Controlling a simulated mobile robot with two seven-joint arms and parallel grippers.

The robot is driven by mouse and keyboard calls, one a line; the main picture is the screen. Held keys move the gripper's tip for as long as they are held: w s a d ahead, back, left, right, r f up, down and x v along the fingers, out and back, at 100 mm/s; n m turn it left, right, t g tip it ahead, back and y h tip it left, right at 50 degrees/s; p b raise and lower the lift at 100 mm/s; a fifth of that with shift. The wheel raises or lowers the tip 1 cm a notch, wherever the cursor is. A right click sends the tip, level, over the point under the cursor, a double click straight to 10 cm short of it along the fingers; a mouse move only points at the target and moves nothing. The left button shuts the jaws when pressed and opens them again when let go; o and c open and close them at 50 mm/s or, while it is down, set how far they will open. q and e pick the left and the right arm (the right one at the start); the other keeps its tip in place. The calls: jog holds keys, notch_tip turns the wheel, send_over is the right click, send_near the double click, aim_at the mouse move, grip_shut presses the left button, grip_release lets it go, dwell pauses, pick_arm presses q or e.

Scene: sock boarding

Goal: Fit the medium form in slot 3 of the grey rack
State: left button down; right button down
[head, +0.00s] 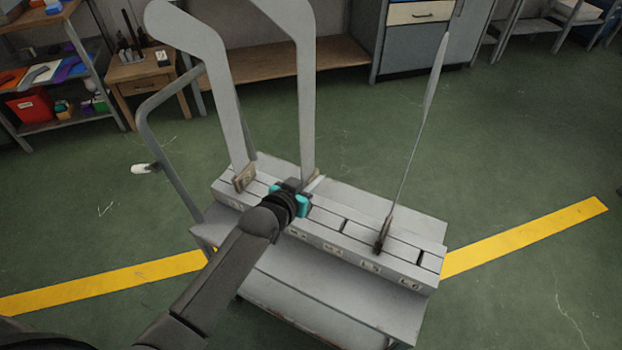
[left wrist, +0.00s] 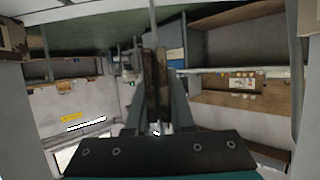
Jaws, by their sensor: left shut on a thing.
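A tall flat grey form (head: 306,90), which I take to be the medium form, stands nearly upright over the middle-left of the grey rack (head: 400,212). My left gripper (head: 290,190) is shut on it near its lower end. In the left wrist view, a worn brown piece (left wrist: 156,85) shows edge-on between the fingers. The gripper hides the form's foot, so I cannot tell whether it sits in a slot. An open slot (head: 345,227) shows to its right. My right gripper is not in view.
Another grey form (head: 205,62) stands in the rack's left end, and a third (head: 413,140), seen nearly edge-on, stands toward the right. A grey bent rail (head: 160,150) rises at the rack's left. Green floor around the rack is mostly clear.

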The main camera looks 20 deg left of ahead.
pick_arm(q)
jog(key=shift+r+p, duration=0.1)
jog(key=shift+p, duration=0.2)
jog(key=shift+f+b, duration=2.35)
jog(key=shift+f, duration=1.05)
jog(key=c, duration=0.7)
grip_release()
jog(key=shift+s, duration=0.1)
jog(key=shift+s+a+r+p, duration=0.15)
jog(key=shift+s+r+p, duration=0.1)
jog(key=shift+s+p, duration=0.25)
jog(key=p+v, duration=0.6)
jog(key=v, duration=0.8)
jog(key=shift+r, duration=0.1)
